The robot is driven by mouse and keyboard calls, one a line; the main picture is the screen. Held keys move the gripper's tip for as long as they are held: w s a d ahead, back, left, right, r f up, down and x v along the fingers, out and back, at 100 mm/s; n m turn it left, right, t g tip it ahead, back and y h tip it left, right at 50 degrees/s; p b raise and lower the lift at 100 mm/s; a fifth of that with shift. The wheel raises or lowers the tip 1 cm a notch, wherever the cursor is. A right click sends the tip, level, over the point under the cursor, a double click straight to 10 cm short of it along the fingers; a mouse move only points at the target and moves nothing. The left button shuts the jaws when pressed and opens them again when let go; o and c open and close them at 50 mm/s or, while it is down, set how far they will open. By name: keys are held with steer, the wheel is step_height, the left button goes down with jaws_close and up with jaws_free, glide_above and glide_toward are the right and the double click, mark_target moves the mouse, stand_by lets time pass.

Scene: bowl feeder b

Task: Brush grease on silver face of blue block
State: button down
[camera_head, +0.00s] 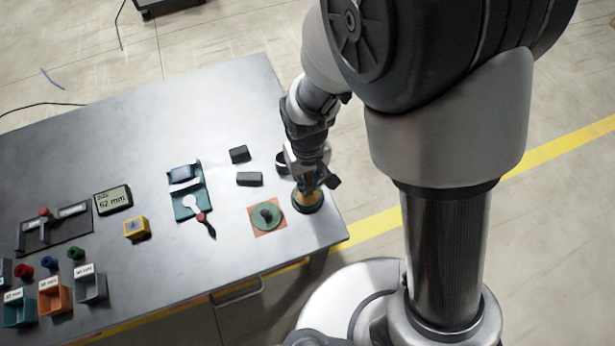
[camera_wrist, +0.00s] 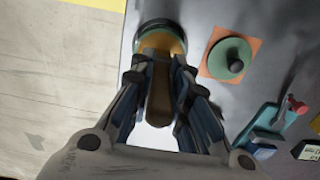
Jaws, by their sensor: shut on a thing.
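My gripper (camera_head: 312,183) is at the right end of the table, over a round dark-rimmed pot (camera_head: 307,204). In the wrist view its fingers are shut on a brown brush-like handle (camera_wrist: 158,100). The handle reaches toward amber material in the pot (camera_wrist: 165,24); its tip is hard to make out and I cannot tell if it touches. The blue block (camera_head: 182,172) lies on a teal fixture (camera_head: 186,205), left of my gripper. The fixture (camera_wrist: 268,118) and a blue part (camera_wrist: 264,152) show at the lower right of the wrist view. The silver face is unclear.
A green round lid with a knob (camera_head: 266,215) sits on an orange square beside the pot. Two dark blocks (camera_head: 249,179) lie behind it. A yellow block (camera_head: 136,227), a display (camera_head: 113,200) and several coloured bins (camera_head: 52,297) stand left. The table's right edge is close.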

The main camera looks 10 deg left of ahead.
steer(key=shift+r+p, duration=2.1)
steer(key=shift+r, duration=0.9)
